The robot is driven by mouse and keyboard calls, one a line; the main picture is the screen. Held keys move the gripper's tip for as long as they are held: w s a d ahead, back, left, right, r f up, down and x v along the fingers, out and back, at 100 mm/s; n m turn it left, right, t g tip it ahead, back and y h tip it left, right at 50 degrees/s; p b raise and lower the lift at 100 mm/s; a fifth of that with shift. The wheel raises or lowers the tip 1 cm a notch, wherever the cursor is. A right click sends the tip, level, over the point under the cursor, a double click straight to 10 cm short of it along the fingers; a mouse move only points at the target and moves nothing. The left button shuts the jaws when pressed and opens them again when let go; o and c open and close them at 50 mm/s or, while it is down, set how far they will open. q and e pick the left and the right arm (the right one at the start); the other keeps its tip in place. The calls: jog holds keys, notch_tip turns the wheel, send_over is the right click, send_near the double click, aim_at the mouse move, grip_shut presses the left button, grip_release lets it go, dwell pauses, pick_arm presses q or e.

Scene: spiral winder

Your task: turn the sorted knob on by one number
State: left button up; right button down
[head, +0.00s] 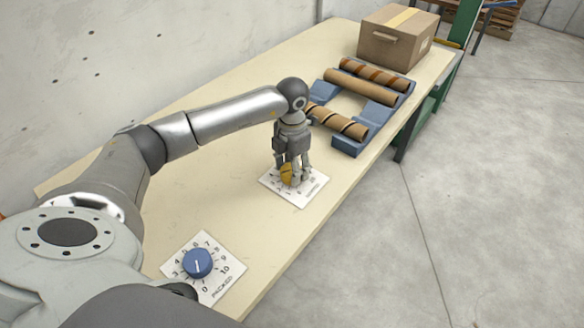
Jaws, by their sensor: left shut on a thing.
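The sorted knob (287,171) is orange-yellow and sits on a white numbered plate (297,199) on the table. My left gripper (291,176) reaches down over it from above, shut with its fingers on the knob's sides. The fingers hide much of the knob and several of the plate's numbers, so its setting cannot be read. A blue knob (198,262) sits on a second white plate (227,262) marked "PACKED", nearer to me, with nothing touching it. My right gripper is not in view.
The pale table (200,130) is mostly clear around the plates. A blue rack (345,144) holds cardboard tubes (360,89) with spiral stripes, behind and right of my gripper. A cardboard box (398,37) stands at the far end. Concrete floor lies to the right.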

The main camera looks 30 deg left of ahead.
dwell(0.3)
pick_arm(q)
jog(key=o, duration=1)
jog(key=shift+r, duration=0.1)
notch_tip(320, 180, up, 12)
jog(key=shift+f, duration=0.1)
dwell(0.3)
